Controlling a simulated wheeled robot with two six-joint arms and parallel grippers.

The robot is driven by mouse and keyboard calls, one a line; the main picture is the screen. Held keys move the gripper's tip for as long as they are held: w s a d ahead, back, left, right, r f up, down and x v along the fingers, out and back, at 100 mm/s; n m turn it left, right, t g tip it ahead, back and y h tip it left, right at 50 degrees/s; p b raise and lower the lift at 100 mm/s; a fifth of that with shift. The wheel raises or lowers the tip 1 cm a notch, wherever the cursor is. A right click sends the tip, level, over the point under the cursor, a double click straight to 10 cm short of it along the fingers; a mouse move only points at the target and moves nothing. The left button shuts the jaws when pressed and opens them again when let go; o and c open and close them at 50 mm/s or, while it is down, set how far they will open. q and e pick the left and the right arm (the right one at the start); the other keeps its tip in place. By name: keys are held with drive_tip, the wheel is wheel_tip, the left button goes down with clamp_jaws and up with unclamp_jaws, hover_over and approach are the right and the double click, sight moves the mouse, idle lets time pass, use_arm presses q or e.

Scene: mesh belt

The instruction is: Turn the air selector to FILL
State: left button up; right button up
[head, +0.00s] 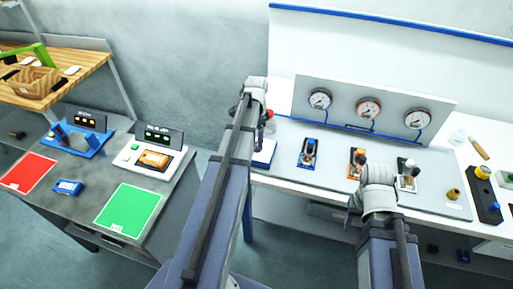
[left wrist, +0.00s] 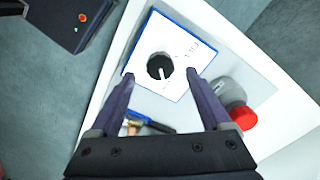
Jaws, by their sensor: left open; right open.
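The air selector is a white, blue-edged box (left wrist: 180,42) with a round black knob (left wrist: 160,66) bearing a white pointer line. In the left wrist view the pointer runs toward the lower side of the picture, and small lettering, too small to read surely, lies at the plate's right. The box also shows in the head view (head: 264,153), partly behind my left arm. My left gripper (left wrist: 160,78) is open, its fingers either side of the knob in the picture; whether they touch the box I cannot tell. My right gripper (head: 352,214) is open and empty at the bench's front, its fingers partly hidden.
A grey bottle with a red cap (left wrist: 242,117) stands right beside the box. A panel with three gauges (head: 368,108) stands behind several valves, including a blue one (head: 309,148) and an orange one (head: 357,160). A side table with a green mat (head: 129,211) is at left.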

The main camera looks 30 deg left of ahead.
use_arm(q)
wheel_tip(320, 180, down, 4)
drive_tip(key=b, duration=0.3)
drive_tip(key=shift+c, duration=0.4)
clamp_jaws()
